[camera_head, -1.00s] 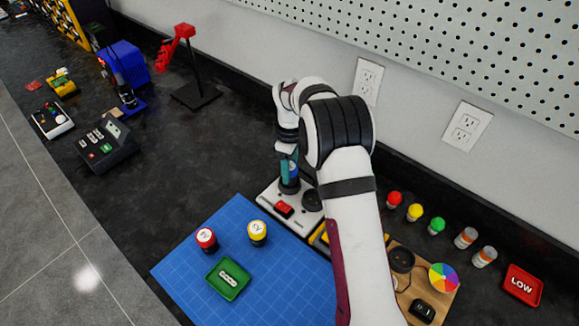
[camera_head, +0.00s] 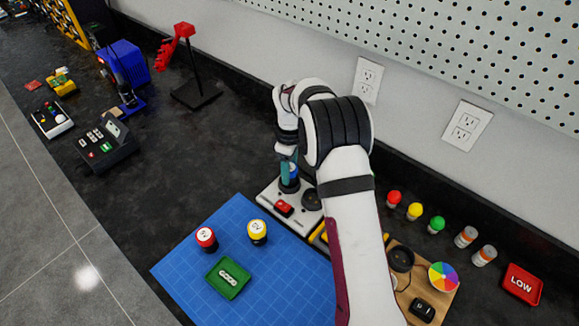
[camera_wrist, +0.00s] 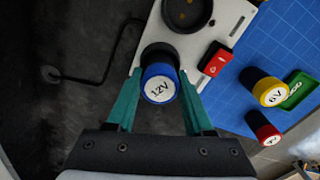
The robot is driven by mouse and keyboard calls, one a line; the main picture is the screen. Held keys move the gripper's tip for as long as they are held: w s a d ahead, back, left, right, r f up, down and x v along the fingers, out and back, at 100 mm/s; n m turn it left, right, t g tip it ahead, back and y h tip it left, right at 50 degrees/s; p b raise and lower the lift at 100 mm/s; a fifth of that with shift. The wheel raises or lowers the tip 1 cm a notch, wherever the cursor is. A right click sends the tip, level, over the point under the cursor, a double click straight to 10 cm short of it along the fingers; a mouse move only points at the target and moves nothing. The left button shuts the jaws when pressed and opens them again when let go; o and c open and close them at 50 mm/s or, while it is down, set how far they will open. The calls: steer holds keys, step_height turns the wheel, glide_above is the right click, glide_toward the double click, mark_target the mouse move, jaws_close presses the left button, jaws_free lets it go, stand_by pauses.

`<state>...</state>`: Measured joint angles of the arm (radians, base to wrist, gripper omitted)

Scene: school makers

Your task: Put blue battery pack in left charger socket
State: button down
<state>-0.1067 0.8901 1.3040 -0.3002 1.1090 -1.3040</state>
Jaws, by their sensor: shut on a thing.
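The blue battery pack (camera_wrist: 159,86), with a white 12V label on its top, is between the two teal fingers of my gripper (camera_wrist: 160,72). The fingers are shut on its sides. In the head view the blue pack (camera_head: 291,171) stands roughly upright at the left socket of the white charger (camera_head: 267,197). Its dark lower part and the socket rim blend together, so I cannot tell how deep it sits. The charger's right socket (camera_head: 312,199) is empty; it also shows in the wrist view (camera_wrist: 187,12). A red switch (camera_head: 284,208) is on the charger.
A blue mat (camera_head: 185,262) in front holds a red-topped pack (camera_head: 206,239), a yellow-topped pack (camera_head: 257,232) and a green tray (camera_head: 228,278).

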steer(key=shift+f, duration=0.15)
steer(key=c, duration=0.6)
jaws_free()
steer(key=shift+r, duration=5.5)
steer(key=s+d+r+m, duration=0.2)
steer(key=s+r+m, duration=0.45)
steer(key=s, duration=0.35)
steer(key=s+m, duration=0.4)
steer(key=s, duration=0.5)
steer(key=s+f+m+y, duration=0.1)
steer(key=s+m, duration=0.3)
steer(key=s, duration=0.4)
steer(key=s+m, duration=0.4)
steer(key=s, duration=0.5)
steer(key=shift+s+f+y, duration=0.25)
steer(key=shift+s+y, duration=0.05)
steer(key=shift+y, duration=0.1)
